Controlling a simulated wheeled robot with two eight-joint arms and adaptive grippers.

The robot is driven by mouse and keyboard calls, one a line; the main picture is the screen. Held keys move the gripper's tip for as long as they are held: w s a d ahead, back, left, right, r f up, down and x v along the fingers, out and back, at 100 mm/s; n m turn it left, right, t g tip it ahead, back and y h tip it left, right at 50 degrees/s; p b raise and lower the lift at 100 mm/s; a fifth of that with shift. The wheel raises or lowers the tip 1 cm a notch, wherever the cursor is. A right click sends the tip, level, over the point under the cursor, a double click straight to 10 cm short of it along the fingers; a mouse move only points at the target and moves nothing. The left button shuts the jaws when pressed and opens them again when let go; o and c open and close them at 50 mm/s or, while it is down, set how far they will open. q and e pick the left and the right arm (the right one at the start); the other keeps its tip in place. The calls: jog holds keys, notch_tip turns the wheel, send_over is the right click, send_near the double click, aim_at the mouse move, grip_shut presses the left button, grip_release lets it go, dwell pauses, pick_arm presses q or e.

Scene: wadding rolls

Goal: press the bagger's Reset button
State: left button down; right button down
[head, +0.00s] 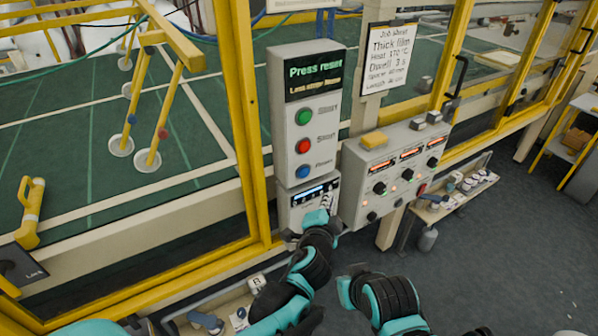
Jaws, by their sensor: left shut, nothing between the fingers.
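The bagger's control box (307,112) is grey and upright, fixed by the yellow frame. Its screen (314,77) reads "Press reset" in green, with a smaller yellow line below. Under it are a green button (305,117), a red button (303,146) and a blue button (302,172) in a column. Their side labels are too blurred to read surely. My left gripper (316,219) is shut and empty, below the blue button, in front of the smaller lower unit (298,202), which it partly hides. I cannot tell whether it touches that unit.
A grey panel (350,205) with knobs and lit red displays stands right of the box, a yellow block (374,139) on top. A job sheet (388,57) hangs above. The yellow frame post (243,120) stands close on the left. Dark floor (490,260) is open at right.

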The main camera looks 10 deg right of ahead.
pick_arm(q)
send_near(309, 173)
jog(key=shift+s+d+x, duration=0.1)
jog(key=shift+d+x, duration=0.1)
jog(key=shift+x, duration=0.7)
jog(key=shift+s+d+x, duration=0.1)
jog(key=shift+d+x, duration=0.1)
jog(key=shift+x, duration=0.75)
jog(key=shift+s+d+x, duration=0.1)
jog(key=shift+d+x, duration=0.1)
jog(key=shift+x, duration=0.7)
jog(key=shift+w+f, duration=0.1)
jog(key=shift+f, duration=0.05)
jog(key=shift+w+a, duration=0.15)
jog(key=shift+w, duration=0.15)
jog(key=shift+w+a, duration=0.15)
jog(key=shift+w, duration=0.3)
jog(key=shift+s, duration=0.1)
jog(key=shift+s+d, duration=0.3)
jog(key=shift+s, duration=0.45)
